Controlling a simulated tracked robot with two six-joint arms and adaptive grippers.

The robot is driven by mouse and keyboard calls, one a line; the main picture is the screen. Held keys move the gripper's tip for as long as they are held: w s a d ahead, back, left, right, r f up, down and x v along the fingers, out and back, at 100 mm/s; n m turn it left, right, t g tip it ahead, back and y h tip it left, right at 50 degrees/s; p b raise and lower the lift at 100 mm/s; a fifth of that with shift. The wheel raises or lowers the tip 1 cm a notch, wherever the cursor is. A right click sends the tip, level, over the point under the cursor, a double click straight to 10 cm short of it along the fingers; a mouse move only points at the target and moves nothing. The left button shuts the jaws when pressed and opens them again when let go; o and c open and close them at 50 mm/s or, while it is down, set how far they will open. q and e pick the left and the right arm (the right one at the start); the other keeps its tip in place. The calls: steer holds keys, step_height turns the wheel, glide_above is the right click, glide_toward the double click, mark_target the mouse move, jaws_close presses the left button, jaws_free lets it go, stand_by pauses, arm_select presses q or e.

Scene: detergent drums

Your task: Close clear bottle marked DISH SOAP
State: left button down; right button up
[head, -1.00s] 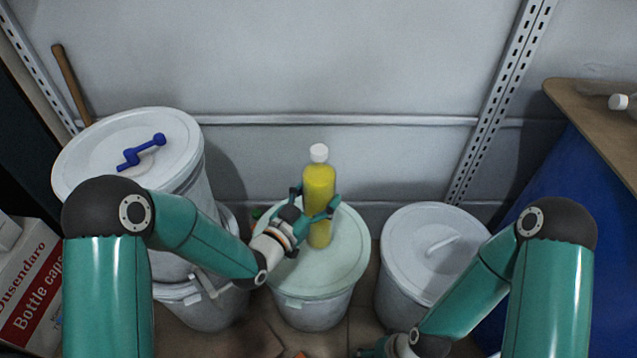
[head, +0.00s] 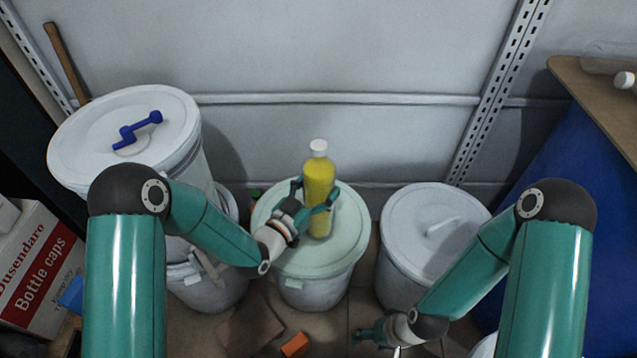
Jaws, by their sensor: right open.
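My right gripper (head: 362,335) is open and empty, low in front of the drums. Another white cap (head: 625,80) shows on the table at the right edge, near a translucent shape (head: 606,62).
A tall drum (head: 75,145) at left carries a blue tool (head: 137,130) on its lid. A lidded drum (head: 410,215) stands right of the middle one. A bottle-caps carton (head: 40,262) is at far left. An orange block (head: 295,345) lies on the floor.

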arm_select(q)
steer(key=shift+r, duration=0.2)
steer(key=shift+c, duration=2.1)
jaws_free()
steer(key=shift+f, duration=0.25)
steer(key=o, duration=0.4)
steer(key=shift+r, duration=0.1)
steer(key=shift+s+a, duration=0.1)
steer(key=shift+s, duration=0.05)
steer(key=v, duration=1.1)
steer(key=shift+s+a+r, duration=0.1)
steer(key=shift+s+a, duration=0.1)
steer(key=shift+s, duration=0.1)
